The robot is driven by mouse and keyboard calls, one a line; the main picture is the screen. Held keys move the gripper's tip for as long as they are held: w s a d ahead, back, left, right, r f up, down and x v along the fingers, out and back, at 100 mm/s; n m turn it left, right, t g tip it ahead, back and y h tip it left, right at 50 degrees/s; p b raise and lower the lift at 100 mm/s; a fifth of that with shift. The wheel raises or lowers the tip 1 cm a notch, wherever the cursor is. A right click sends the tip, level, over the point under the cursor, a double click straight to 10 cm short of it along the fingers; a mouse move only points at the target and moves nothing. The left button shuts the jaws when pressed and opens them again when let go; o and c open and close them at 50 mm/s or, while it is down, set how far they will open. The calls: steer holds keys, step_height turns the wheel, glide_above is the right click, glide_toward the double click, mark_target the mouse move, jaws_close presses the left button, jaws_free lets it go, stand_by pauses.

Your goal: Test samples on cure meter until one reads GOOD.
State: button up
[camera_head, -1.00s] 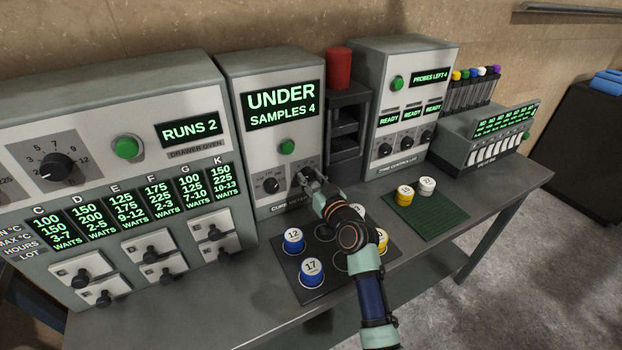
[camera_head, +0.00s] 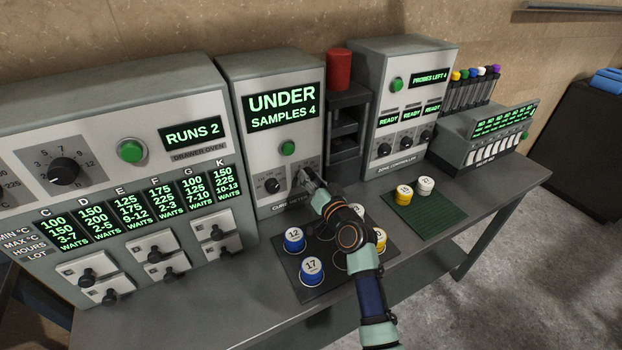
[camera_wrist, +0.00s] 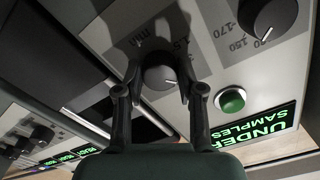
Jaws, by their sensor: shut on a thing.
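The cure meter (camera_head: 236,135) stands mid-bench. Its screen (camera_head: 284,106) reads UNDER and SAMPLES 4. It has a green button (camera_head: 288,148) and a left knob (camera_head: 271,186). My gripper (camera_wrist: 160,72) is at its right-hand knob (camera_wrist: 158,78), with a finger on either side, shut on it. In the head view my gripper (camera_head: 308,180) partly hides that knob. Blue-banded samples 12 (camera_head: 294,239) and 17 (camera_head: 311,270) sit on the dark tray (camera_head: 284,270). A white sample (camera_head: 357,211) and a yellow one (camera_head: 379,239) there are partly hidden by my arm.
A green mat (camera_head: 432,220) holds a yellow sample (camera_head: 404,192) and a white one (camera_head: 425,186). The drawer oven (camera_head: 128,150) is left, showing RUNS 2. The zone controller (camera_head: 411,92) is right, beyond a dark rack (camera_head: 346,125) topped by a red cylinder (camera_head: 339,68).

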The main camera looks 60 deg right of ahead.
steer(key=o, duration=1.1)
steer(key=shift+o, duration=0.2)
steer(key=v, duration=1.2)
